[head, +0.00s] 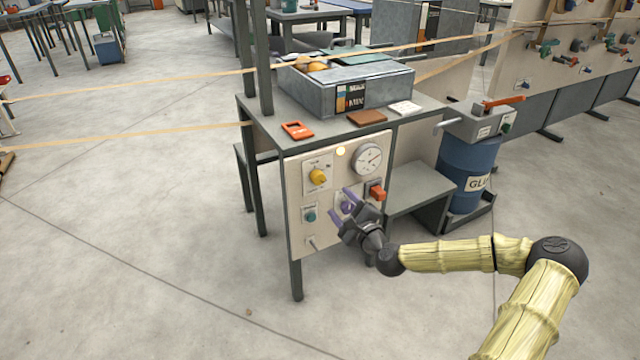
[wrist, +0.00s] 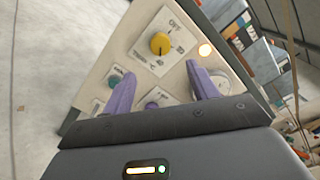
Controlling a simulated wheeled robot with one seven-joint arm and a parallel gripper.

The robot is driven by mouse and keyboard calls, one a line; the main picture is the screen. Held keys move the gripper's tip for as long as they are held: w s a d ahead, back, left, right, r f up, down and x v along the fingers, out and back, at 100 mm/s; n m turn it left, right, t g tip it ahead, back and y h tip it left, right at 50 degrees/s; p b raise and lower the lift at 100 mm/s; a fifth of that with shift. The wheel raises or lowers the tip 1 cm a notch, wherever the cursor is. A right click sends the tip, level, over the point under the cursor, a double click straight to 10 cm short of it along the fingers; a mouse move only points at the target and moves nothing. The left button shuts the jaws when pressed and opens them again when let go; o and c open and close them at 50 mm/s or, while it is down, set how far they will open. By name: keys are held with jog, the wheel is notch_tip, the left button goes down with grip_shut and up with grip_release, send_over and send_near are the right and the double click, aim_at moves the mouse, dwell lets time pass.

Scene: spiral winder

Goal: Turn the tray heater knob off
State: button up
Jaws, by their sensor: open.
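The yellow knob (head: 318,176) sits at the upper left of the beige panel on the winder's front. In the wrist view the yellow knob (wrist: 160,43) has a white plate with OFF and several numbers around it. It is the likely tray heater knob, but I cannot read its title or tell its setting surely. My gripper (head: 341,202) is open before the panel, below and right of the yellow knob. In the wrist view the purple fingers (wrist: 162,75) are spread and empty, with the yellow knob ahead, beyond their tips.
A lit yellow lamp (head: 340,151) and a round gauge (head: 367,159) are right of the knob. A teal knob (head: 310,216), a purple knob (head: 347,207) and a red-orange switch (head: 377,192) are lower on the panel. A blue drum (head: 468,165) stands at right.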

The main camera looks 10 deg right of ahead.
aim_at(319, 180)
jog(key=b+x, duration=0.2)
jog(key=x, duration=1)
jog(key=shift+w+a+b, duration=0.1)
jog(key=shift+w+b, duration=0.2)
jog(key=shift+b, duration=0.1)
jog(key=c, duration=1)
